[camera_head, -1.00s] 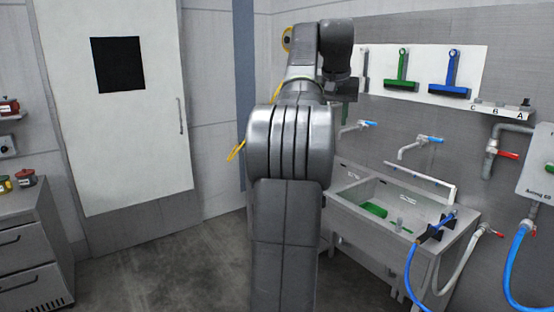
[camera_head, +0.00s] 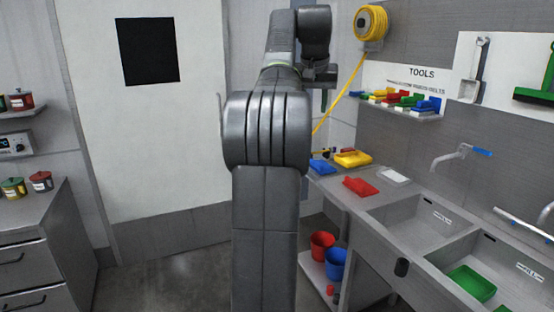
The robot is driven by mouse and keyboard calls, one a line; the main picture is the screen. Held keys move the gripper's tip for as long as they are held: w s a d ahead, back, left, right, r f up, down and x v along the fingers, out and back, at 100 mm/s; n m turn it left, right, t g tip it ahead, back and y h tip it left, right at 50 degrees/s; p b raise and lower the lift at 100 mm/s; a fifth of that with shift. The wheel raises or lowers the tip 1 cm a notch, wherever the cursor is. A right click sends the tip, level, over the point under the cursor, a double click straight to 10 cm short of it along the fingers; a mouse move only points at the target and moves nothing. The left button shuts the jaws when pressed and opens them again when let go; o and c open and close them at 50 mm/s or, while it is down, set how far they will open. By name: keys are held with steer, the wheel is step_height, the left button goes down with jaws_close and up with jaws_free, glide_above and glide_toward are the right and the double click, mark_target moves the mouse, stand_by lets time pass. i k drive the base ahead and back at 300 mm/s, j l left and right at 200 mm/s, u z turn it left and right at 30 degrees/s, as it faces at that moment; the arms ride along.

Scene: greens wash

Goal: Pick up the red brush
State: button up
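A flat red piece (camera_head: 360,186) lies on the steel counter left of the sinks; it may be a brush or a small tray, I cannot tell which. Small red pieces (camera_head: 409,101) also lie among coloured items on the wall shelf under the TOOLS sign, too small to make out. My gripper (camera_head: 323,98) hangs at the end of my raised arm, well above and left of the counter in the picture. It looks empty and touches nothing, but its fingers are too small and dark to show whether they are apart.
Blue (camera_head: 320,166), yellow (camera_head: 353,159) and white (camera_head: 395,175) pieces lie around the red one on the counter. A red bucket (camera_head: 321,245) and blue bucket (camera_head: 336,264) stand below. A yellow hose (camera_head: 340,92) hangs from its reel behind my gripper. The floor at left is clear.

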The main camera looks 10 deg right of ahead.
mark_target(392, 99)
steer(key=i+u, duration=0.1)
steer(key=i, duration=0.75)
steer(key=i+l+u, duration=0.1)
steer(key=i, duration=0.8)
steer(key=i+z, duration=0.4)
steer(key=i, duration=0.2)
steer(key=i+j+z, duration=0.25)
steer(key=i+z, duration=0.2)
steer(key=i, duration=0.15)
steer(key=i+l+z, duration=0.1)
steer(key=i+z, duration=0.15)
steer(key=z, duration=0.15)
steer(key=i+z, duration=0.4)
steer(key=i+j+z, duration=0.1)
steer(key=z, duration=0.3)
